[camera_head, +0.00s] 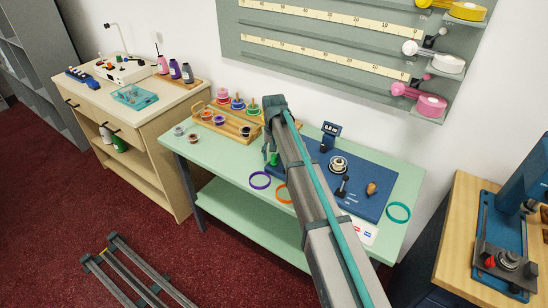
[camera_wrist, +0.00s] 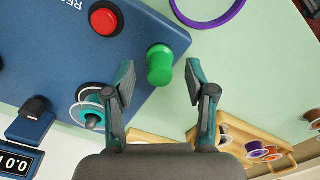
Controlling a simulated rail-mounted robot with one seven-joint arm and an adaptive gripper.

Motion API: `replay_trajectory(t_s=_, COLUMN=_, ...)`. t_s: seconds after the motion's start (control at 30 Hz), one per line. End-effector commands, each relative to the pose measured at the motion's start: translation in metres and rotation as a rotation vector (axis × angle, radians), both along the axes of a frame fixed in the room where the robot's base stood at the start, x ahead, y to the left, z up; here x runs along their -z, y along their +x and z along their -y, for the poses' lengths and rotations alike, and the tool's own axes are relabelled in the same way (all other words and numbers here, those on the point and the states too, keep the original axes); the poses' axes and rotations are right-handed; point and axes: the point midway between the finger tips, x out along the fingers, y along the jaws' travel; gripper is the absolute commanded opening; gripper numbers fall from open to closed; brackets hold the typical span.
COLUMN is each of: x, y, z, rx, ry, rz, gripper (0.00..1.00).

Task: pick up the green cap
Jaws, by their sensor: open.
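The green cap (camera_wrist: 159,66) is a small green cylinder with a wider end, at the edge of the blue panel in the wrist view. It lies between the two fingers of my open gripper (camera_wrist: 160,82), with a gap visible on either side. In the head view a bit of the green cap (camera_head: 274,160) shows just beside my gripper (camera_head: 269,153), at the left side of the blue panel; my arm hides part of this area.
A purple ring (camera_head: 260,180) and an orange ring (camera_head: 283,193) lie on the mint table (camera_head: 230,168). A wooden spool tray (camera_head: 220,126) stands behind left.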

Motion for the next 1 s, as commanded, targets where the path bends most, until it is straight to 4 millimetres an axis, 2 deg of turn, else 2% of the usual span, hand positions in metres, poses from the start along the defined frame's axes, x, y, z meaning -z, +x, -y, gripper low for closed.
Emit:
replay_trajectory(t_s=0.13, x=0.0106, y=-0.0004, z=0.0001, rx=0.0, ry=0.0, rz=0.0, gripper=0.55)
replay_trajectory(t_s=0.33, x=0.0117, y=-0.0001, z=0.0, rx=0.0, ry=0.0, rz=0.001, gripper=0.55)
replay_trajectory(t_s=0.6, x=0.0115, y=-0.0002, z=0.0001, rx=0.0, ry=0.0, rz=0.0, gripper=0.12)
replay_trajectory(t_s=1.0, x=0.0099, y=-0.0001, z=0.0, rx=0.0, ry=0.0, rz=0.0, gripper=0.12)
